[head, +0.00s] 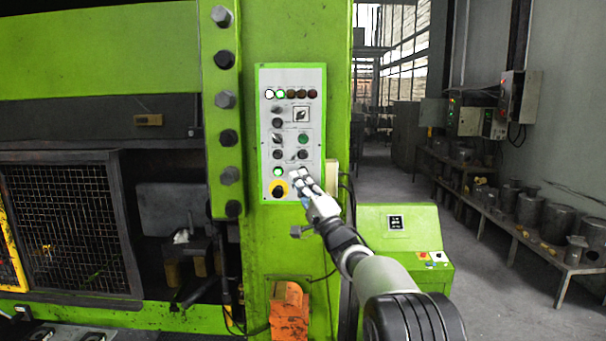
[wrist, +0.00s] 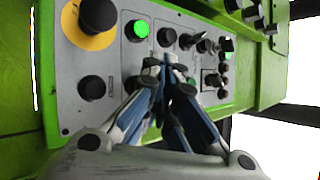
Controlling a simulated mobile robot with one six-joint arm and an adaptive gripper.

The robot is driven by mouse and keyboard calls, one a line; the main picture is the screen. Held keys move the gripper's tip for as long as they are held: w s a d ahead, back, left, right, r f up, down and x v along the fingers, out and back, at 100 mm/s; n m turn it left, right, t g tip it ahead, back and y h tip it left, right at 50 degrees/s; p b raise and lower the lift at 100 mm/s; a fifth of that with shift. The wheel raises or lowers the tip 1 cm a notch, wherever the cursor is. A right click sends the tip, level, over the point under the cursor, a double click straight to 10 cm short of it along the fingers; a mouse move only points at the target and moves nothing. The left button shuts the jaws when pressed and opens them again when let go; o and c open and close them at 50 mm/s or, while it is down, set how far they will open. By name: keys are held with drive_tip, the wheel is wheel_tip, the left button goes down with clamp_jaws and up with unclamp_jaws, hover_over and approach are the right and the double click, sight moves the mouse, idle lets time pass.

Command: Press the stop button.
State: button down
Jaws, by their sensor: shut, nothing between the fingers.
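The control panel (head: 291,120) is a grey plate on the green press column. At its lower left is a black mushroom button on a yellow disc (head: 278,189), the likeliest stop button; no label is readable. It also shows at the top left of the wrist view (wrist: 97,15). My gripper (head: 297,175) is shut and empty, in front of the panel's lower right part. In the wrist view its fingertips (wrist: 168,66) lie to the right of and below the mushroom button, apart from it. Whether they touch the panel I cannot tell. The fingers hide some controls.
A lit green button (wrist: 138,29) sits beside the mushroom button, with a plain black button (wrist: 92,88) below it in the wrist view. Several knobs and lamps fill the upper panel. A green console (head: 402,240) stands to the right. An orange pedal housing (head: 289,310) is below.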

drive_tip(key=shift+w, duration=0.15)
idle(0.3)
drive_tip(key=shift+w+p, duration=0.3)
drive_tip(key=shift+p, duration=0.05)
drive_tip(key=shift+w+p, duration=0.4)
drive_tip(key=shift+p, duration=0.15)
idle(0.5)
drive_tip(key=shift+s+b, duration=0.15)
drive_tip(key=shift+b, duration=0.2)
drive_tip(key=shift+s+b, duration=0.7)
drive_tip(key=shift+b, duration=0.15)
